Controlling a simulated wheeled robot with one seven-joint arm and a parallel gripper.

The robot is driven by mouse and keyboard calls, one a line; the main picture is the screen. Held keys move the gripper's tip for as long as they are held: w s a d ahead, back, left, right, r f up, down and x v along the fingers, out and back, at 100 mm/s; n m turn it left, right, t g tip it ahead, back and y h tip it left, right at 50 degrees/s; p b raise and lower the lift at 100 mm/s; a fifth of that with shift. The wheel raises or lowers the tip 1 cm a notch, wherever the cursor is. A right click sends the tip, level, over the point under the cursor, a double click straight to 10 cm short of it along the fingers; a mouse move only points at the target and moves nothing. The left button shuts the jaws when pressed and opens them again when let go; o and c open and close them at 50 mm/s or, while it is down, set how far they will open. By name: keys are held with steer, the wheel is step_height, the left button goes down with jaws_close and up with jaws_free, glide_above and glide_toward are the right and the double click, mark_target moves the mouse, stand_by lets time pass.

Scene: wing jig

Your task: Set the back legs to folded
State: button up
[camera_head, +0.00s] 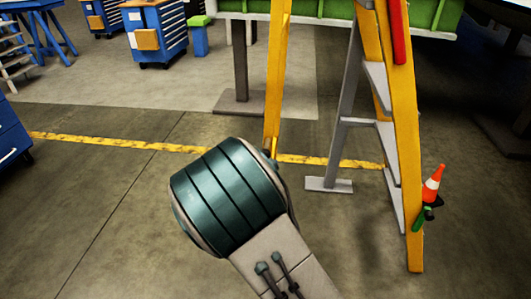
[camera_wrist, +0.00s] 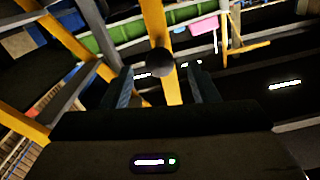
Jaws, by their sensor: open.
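A stepladder with yellow rails and grey steps stands ahead. In the head view its right yellow rail (camera_head: 405,150) runs down to the floor, with grey steps (camera_head: 378,85) beside it. Another yellow rail (camera_head: 277,70) runs down behind my arm. A grey slanted leg (camera_head: 343,100) ends in a flat foot. My gripper (camera_wrist: 163,80) shows in the wrist view, open. A yellow rail (camera_wrist: 155,25) with a dark round knob (camera_wrist: 160,62) appears between its fingers; I cannot tell whether the fingers are around it. The head view hides the gripper behind my arm.
An orange-and-white cone (camera_head: 432,184) appears by the right rail. A green structure (camera_head: 340,12) crosses the top on a grey post (camera_head: 240,55). Blue cabinets (camera_head: 155,32) stand at the back left. A yellow line (camera_head: 110,142) crosses the floor. The left-middle floor is clear.

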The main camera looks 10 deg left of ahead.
mark_target(266, 150)
steer(key=w, duration=0.6)
steer(key=shift+w+a+b, duration=0.25)
steer(key=shift+w+b, duration=0.15)
